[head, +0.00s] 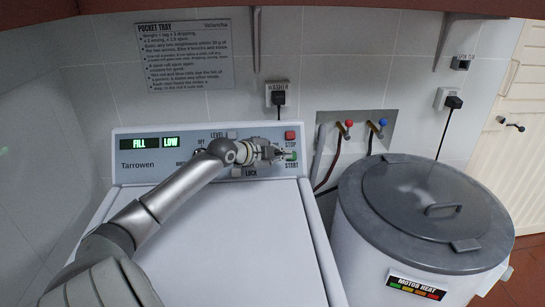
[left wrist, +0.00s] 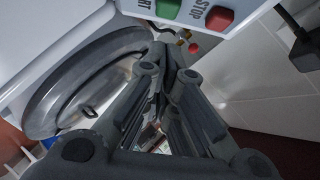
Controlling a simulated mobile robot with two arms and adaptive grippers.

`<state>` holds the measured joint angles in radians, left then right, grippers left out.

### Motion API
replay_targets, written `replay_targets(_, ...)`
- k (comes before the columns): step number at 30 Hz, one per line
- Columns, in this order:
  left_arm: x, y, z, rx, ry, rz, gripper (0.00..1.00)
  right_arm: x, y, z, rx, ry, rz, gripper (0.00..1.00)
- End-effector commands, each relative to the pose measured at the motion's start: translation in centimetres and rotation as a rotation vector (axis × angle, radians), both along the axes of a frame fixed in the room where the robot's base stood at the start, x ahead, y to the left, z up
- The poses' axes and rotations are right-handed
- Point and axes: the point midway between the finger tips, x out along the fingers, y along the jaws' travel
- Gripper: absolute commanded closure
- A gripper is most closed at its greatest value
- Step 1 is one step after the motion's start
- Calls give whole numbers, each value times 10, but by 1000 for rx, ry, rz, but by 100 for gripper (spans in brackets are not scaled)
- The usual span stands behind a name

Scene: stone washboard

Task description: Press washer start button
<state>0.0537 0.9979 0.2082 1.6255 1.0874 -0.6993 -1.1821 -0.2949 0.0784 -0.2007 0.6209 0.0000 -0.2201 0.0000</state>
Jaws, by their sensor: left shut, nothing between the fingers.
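The white washer (head: 225,232) stands below my left arm, with its control panel (head: 195,178) at the back. The panel's display (head: 150,143) reads FILL and LOW. The green START button (head: 292,156) sits at the panel's right end, under the red STOP button (head: 290,135). The left wrist view also shows the green button (left wrist: 168,9) and the red one (left wrist: 219,18). My left gripper (head: 279,154) is shut and empty, its tip just left of the START button. In the left wrist view a small gap shows between the fingertips (left wrist: 160,52) and that button. My right gripper is not in view.
A round tub (head: 415,250) with a grey lid (head: 425,190) stands right of the washer. Red (head: 349,124) and blue (head: 383,122) taps with hoses are on the wall behind. A plug (head: 278,98) and a sign (head: 184,55) are above the panel.

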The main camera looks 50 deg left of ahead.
Motion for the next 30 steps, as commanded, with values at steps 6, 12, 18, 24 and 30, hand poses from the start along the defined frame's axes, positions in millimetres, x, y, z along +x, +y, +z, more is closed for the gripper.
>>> replay_targets(6, -21, -1, 8, 3, 1, -2, 100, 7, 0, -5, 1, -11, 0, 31)
replay_targets(12, -31, -1, 15, 2, 2, -2, 100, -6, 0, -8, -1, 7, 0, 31)
replay_targets(18, -33, -1, 17, 1, 0, -2, 100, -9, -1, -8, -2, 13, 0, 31)
replay_targets(24, -33, -1, 17, 1, 0, -2, 100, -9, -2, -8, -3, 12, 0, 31)
replay_targets(30, -33, -1, 17, 1, 0, -2, 100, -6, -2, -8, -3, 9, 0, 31)
